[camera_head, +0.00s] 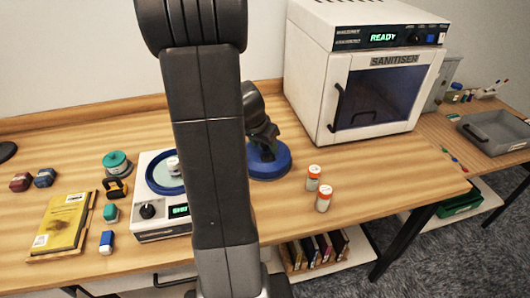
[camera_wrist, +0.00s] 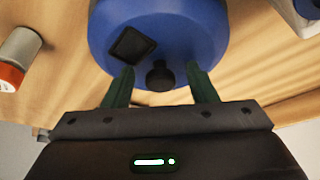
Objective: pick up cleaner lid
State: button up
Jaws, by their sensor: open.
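The cleaner lid, as I take it, is a wide blue round piece in the wrist view (camera_wrist: 185,35), with a dark square patch and a small dark knob (camera_wrist: 160,77). It also shows in the head view (camera_head: 280,163), partly hidden behind my arm. My gripper (camera_wrist: 160,72) is open, with its two green fingers apart on either side of the knob. The knob lies between the fingers, and I see no clear contact. In the head view, the dark wrist end of my arm is over the blue piece; the fingertips cannot be made out there.
Two orange-capped white bottles (camera_head: 323,198) stand right of the blue piece. A white device (camera_head: 149,221) with a blue ring stands to its left. A white sanitiser (camera_head: 330,85) stands behind, its door shut. A yellow book (camera_head: 62,225) and several small items lie far left.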

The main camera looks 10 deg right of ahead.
jog(key=c, duration=1.1)
jog(key=shift+r, duration=0.1)
